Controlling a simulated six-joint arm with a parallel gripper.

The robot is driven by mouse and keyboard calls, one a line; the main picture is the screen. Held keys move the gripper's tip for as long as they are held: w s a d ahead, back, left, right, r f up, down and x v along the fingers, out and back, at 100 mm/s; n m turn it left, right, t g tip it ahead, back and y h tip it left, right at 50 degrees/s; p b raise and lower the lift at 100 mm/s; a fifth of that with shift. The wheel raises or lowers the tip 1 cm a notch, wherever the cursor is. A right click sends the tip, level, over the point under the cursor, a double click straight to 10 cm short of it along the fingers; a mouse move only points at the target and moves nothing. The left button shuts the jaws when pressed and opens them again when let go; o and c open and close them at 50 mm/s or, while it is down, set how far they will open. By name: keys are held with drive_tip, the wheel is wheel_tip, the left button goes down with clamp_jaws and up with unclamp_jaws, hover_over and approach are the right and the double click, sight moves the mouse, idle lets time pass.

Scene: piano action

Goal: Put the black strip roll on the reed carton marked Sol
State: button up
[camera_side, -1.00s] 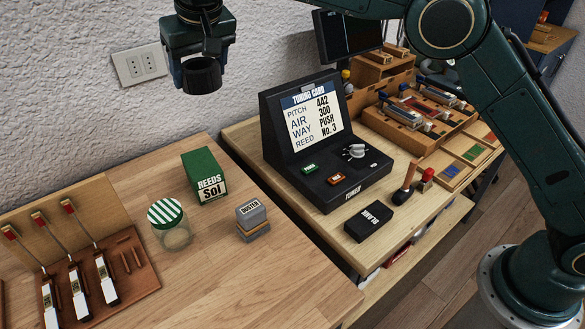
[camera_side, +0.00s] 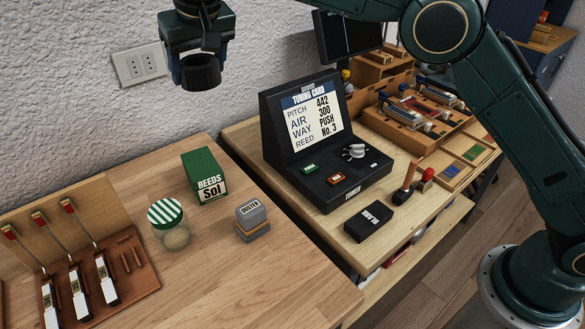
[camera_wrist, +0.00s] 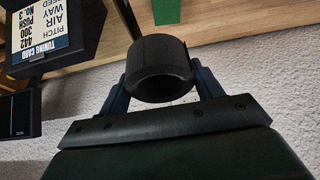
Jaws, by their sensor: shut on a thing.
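The black strip roll (camera_side: 201,72) is a thick dark ring. My gripper (camera_side: 198,62) is shut on it and holds it high above the wooden bench, in front of the wall. In the wrist view, the roll (camera_wrist: 160,68) sits between the two fingers of my gripper (camera_wrist: 160,84), with its hollow facing the camera. The reed carton marked Sol (camera_side: 204,177) is a green box with a white label, standing on the bench below and apart from the roll.
A glass jar with a green striped lid (camera_side: 170,222) and a grey duster block (camera_side: 252,220) stand near the carton. The black tuner (camera_side: 318,150) rises to the right. A rack with red-tipped tools (camera_side: 80,250) lies left. The front bench area is clear.

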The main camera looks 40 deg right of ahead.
hover_over(203, 166)
drive_tip(key=s, duration=0.2)
wheel_tip(203, 166, down, 12)
drive_tip(key=shift+w+f, duration=0.2)
drive_tip(key=shift+f, duration=3.6)
drive_tip(key=shift+f, duration=0.1)
drive_tip(key=o, duration=1.1)
drive_tip(key=shift+c, duration=0.2)
drive_tip(key=v, duration=1.2)
drive_tip(key=shift+d, duration=0.1)
